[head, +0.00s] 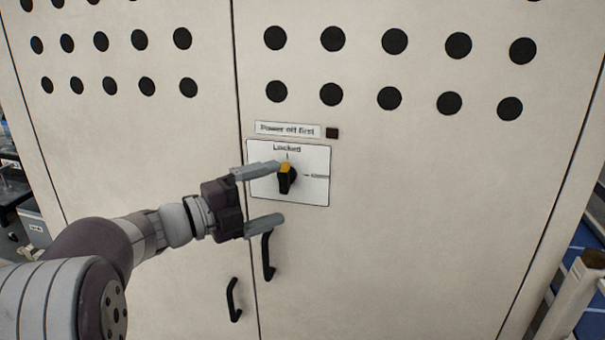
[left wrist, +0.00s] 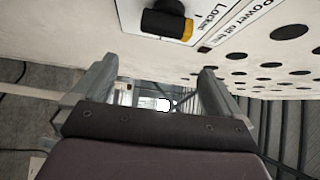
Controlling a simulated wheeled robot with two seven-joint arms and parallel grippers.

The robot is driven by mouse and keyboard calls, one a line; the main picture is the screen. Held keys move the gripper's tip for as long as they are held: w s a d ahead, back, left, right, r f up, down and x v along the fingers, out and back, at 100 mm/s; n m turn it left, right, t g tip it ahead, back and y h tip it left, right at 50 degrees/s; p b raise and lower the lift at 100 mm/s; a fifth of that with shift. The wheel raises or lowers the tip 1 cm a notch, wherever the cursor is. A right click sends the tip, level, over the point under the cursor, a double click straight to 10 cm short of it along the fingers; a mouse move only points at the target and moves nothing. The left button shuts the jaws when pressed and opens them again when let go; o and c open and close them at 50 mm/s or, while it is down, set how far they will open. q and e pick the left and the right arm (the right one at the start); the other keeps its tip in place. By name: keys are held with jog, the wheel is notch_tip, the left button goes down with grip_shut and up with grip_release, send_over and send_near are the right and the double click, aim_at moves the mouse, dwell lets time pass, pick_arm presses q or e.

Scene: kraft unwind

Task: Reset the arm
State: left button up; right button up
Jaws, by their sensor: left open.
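My left gripper (head: 262,197) is open and empty in front of the cabinet. Its upper finger overlaps the lower left of the switch plate in the head view, and its lower finger is beside the right door's handle. The left gripper also fills the lower part of the left wrist view (left wrist: 155,90), fingers apart with nothing between them. A black rotary knob with a yellow tip (head: 285,178) sits on the white plate, its yellow end up toward the word "Locked". The knob also shows in the left wrist view (left wrist: 165,22). My right gripper is not in view.
The beige cabinet (head: 400,220) has two doors with rows of black holes. Two black handles hang low, one on the left door (head: 233,300) and one on the right door (head: 268,257). A "Power off first" label (head: 287,130) with a small dark square sits above the plate.

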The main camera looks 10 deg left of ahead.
pick_arm(q)
jog(key=w+a+f+n+t+y, duration=0.35)
jog(key=a+f+n+y, duration=0.45)
jog(key=a+n+y, duration=0.5)
jog(key=s+f+n+g+y, duration=0.2)
jog(key=s+f+n+g, duration=0.15)
jog(key=f+n, duration=0.35)
jog(key=s+d+f+n+g, duration=0.4)
jog(key=s+f+n+g, duration=0.25)
jog(key=s+f, duration=0.5)
jog(key=s+d+f+g+h, duration=0.1)
jog(key=s+d+g, duration=0.3)
jog(key=s+d, duration=0.5)
jog(key=shift+s+f+h, duration=0.2)
jog(key=shift+f+h, duration=0.1)
jog(key=shift+f, duration=0.5)
jog(key=shift+g, duration=0.25)
